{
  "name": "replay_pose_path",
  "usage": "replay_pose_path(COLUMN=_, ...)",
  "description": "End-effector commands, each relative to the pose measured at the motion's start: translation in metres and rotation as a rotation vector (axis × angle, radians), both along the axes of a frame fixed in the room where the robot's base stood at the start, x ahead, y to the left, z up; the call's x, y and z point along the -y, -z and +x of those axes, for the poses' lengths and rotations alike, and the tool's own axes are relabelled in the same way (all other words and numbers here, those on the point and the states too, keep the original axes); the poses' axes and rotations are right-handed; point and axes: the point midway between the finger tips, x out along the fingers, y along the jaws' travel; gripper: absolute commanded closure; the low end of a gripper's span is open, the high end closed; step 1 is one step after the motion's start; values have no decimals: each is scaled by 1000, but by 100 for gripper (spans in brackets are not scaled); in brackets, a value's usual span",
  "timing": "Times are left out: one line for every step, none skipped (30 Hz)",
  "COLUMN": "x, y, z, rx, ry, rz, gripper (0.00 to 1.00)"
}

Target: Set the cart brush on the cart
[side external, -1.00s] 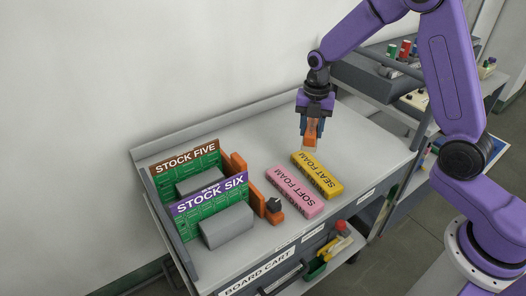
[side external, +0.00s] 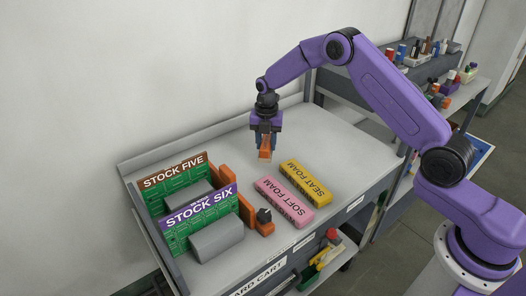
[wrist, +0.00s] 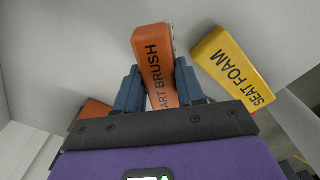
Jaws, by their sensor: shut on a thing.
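My gripper (side external: 265,146) is shut on the orange cart brush (side external: 265,155) and points down over the grey top of the cart (side external: 225,143). In the wrist view the brush (wrist: 159,58) sits between the two blue fingers, its lettering partly covered by them. I cannot tell whether its lower end touches the cart top. The cart's front carries a label reading partly "ARD CART" (side external: 258,275).
A yellow seat foam block (side external: 306,183) and a pink soft foam block (side external: 285,203) lie right of and nearer than the brush. Stock five (side external: 172,172) and stock six (side external: 198,208) boards stand in an orange-ended rack at left. The cart top behind is clear.

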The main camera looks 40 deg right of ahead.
Motion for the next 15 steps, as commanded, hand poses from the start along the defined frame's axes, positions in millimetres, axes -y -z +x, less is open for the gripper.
replay_pose_path(x=-1, y=5, z=4, rx=0, ry=-1, rz=0, gripper=86)
replay_pose_path(x=-1, y=7, z=6, rx=0, ry=-1, rz=0, gripper=86)
replay_pose_path(x=-1, y=9, z=8, rx=0, ry=-1, rz=0, gripper=86)
replay_pose_path(x=-1, y=10, z=9, rx=0, ry=-1, rz=0, gripper=86)
replay_pose_path(x=-2, y=11, z=9, rx=-1, ry=-1, rz=-1, gripper=86)
replay_pose_path(x=-2, y=12, z=10, rx=0, ry=-1, rz=0, gripper=86)
replay_pose_path(x=-2, y=13, z=11, rx=0, ry=-1, rz=0, gripper=86)
replay_pose_path(x=-2, y=13, z=12, rx=0, ry=-1, rz=0, gripper=86)
replay_pose_path(x=-2, y=15, z=13, rx=0, ry=-1, rz=0, gripper=86)
replay_pose_path(x=-2, y=17, z=13, rx=-1, ry=-1, rz=-1, gripper=86)
replay_pose_path(x=-2, y=18, z=15, rx=-1, ry=-1, rz=0, gripper=86)
replay_pose_path(x=-2, y=23, z=15, rx=-2, ry=-1, rz=-1, gripper=86)
replay_pose_path(x=-2, y=28, z=14, rx=-3, ry=-1, rz=0, gripper=86)
replay_pose_path(x=-2, y=33, z=14, rx=-3, ry=-1, rz=0, gripper=86)
replay_pose_path(x=-2, y=38, z=14, rx=-2, ry=0, rz=-1, gripper=86)
